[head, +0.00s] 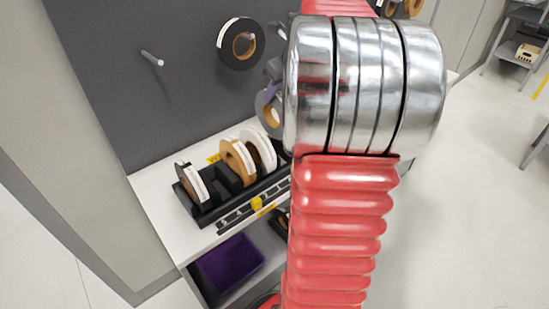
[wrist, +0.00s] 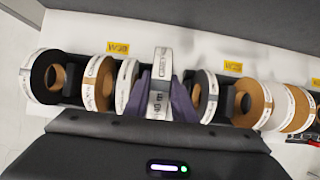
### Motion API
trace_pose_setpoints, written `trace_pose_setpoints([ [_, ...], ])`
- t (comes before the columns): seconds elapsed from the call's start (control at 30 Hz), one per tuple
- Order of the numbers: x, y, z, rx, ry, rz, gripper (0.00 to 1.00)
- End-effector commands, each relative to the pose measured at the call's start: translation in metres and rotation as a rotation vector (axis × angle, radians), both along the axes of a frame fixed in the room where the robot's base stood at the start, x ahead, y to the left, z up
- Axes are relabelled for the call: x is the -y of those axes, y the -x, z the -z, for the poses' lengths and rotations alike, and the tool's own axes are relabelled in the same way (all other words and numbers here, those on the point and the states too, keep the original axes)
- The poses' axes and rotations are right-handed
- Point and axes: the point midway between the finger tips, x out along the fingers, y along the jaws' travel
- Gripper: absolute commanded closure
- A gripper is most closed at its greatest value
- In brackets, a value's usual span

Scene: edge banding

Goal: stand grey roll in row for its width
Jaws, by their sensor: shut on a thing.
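My gripper (wrist: 160,98) is shut on the grey roll (wrist: 162,66), with a purple finger on each side of it. The roll is upright and edge-on in the wrist view, with a white label on its rim. In the head view the grey roll (head: 267,108) shows partly, with a brown core, beside my arm and above the back of the rack. The black rack (head: 207,217) holds a black roll (head: 192,184), a wood-coloured roll (head: 238,160) and a white roll (head: 262,148). I cannot tell whether the held roll touches the rack; my arm hides the rack's right part.
Yellow width signs stand behind the row, one reading W20 (wrist: 118,48) and another (wrist: 232,68). A black roll (head: 228,55) hangs on the wall near a bare peg (head: 152,58).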

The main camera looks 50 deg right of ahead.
Motion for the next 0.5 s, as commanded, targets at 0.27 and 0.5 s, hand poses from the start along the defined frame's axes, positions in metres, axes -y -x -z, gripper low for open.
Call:
trace_pose_setpoints([
  [0.27, 0.002, 0.002, 0.014, -0.001, -0.002, 0.006, 1.00],
  [0.5, 0.002, 0.003, 0.051, -0.001, -0.001, 0.006, 1.00],
])
